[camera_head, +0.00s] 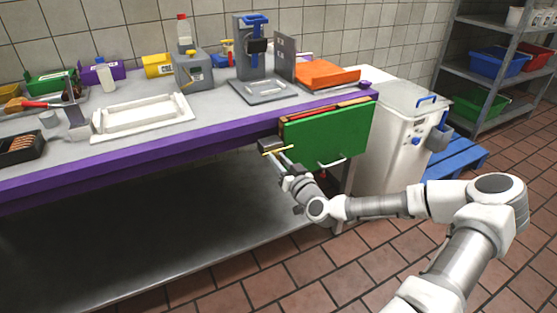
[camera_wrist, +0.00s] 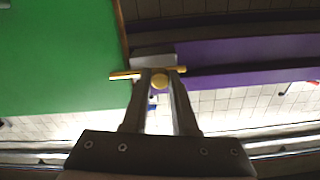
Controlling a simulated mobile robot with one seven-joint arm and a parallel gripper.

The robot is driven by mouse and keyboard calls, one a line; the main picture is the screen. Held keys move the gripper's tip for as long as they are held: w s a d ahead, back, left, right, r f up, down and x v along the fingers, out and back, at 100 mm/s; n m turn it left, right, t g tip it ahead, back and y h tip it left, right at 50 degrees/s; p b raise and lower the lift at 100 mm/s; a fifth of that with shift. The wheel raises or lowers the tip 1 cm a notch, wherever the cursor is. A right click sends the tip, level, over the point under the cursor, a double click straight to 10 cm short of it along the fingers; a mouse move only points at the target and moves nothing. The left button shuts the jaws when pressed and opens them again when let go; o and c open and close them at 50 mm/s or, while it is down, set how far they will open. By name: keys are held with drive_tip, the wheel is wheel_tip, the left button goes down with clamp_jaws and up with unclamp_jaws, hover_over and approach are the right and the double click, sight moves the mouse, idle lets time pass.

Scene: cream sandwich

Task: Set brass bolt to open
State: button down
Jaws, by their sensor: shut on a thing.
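The brass bolt (camera_head: 277,150) is a thin yellow rod at a grey block (camera_head: 269,144) under the front edge of the bench, just left of the green board. In the wrist view the bolt (camera_wrist: 122,75) runs crosswise with a round knob (camera_wrist: 159,82) at its middle, in front of the grey block (camera_wrist: 152,61). My gripper (camera_head: 279,156) reaches the bolt from the front. In the wrist view my gripper (camera_wrist: 160,76) is shut on the bolt's knob, with one finger on each side. The fingers hide part of the rod.
A green board (camera_head: 328,135) hangs at the bench front, close right of my gripper, with other boards behind it. The purple-edged bench (camera_head: 150,152) carries a white tray (camera_head: 141,128) and an orange stack (camera_head: 326,75). A white machine (camera_head: 398,150) stands right.

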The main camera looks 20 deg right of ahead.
idle(0.6)
drive_tip(key=shift+a+p, duration=0.35)
drive_tip(key=shift+a, duration=1.6)
drive_tip(key=c, duration=0.7)
unclamp_jaws()
drive_tip(key=shift+a, duration=0.1)
